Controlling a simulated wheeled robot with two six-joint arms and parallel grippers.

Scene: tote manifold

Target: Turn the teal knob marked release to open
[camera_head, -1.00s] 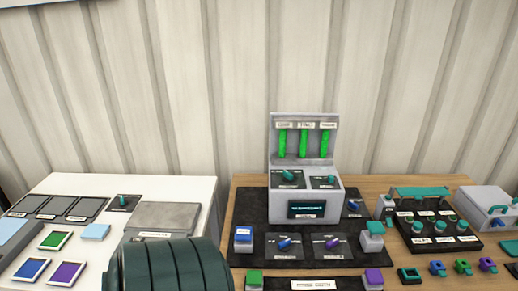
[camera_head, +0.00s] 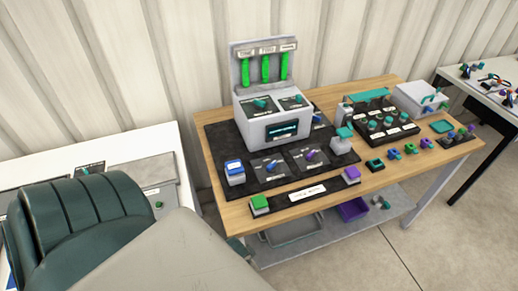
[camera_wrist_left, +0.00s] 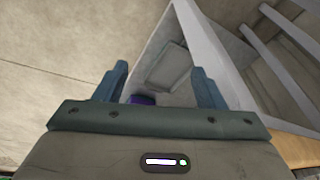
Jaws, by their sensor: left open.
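Several teal knobs are in the head view, and their labels are too small to read. One teal knob (camera_head: 261,103) and another teal knob (camera_head: 297,98) sit on black plates on top of the grey machine (camera_head: 262,132). Another teal knob on a dark plate shows on the white table (camera_head: 88,170), beside my arm. My left gripper (camera_wrist_left: 159,75) is open and empty in the left wrist view, over the lower shelf area, away from these knobs. It is hidden in the head view behind my arm. My right gripper is not in view.
The wooden table (camera_head: 222,215) holds a black mat with blue and purple knobs, and a black panel of teal knobs (camera_head: 388,120). A grey tray (camera_head: 293,228) and a purple bin (camera_head: 352,209) sit on its lower shelf. Floor is free at front right.

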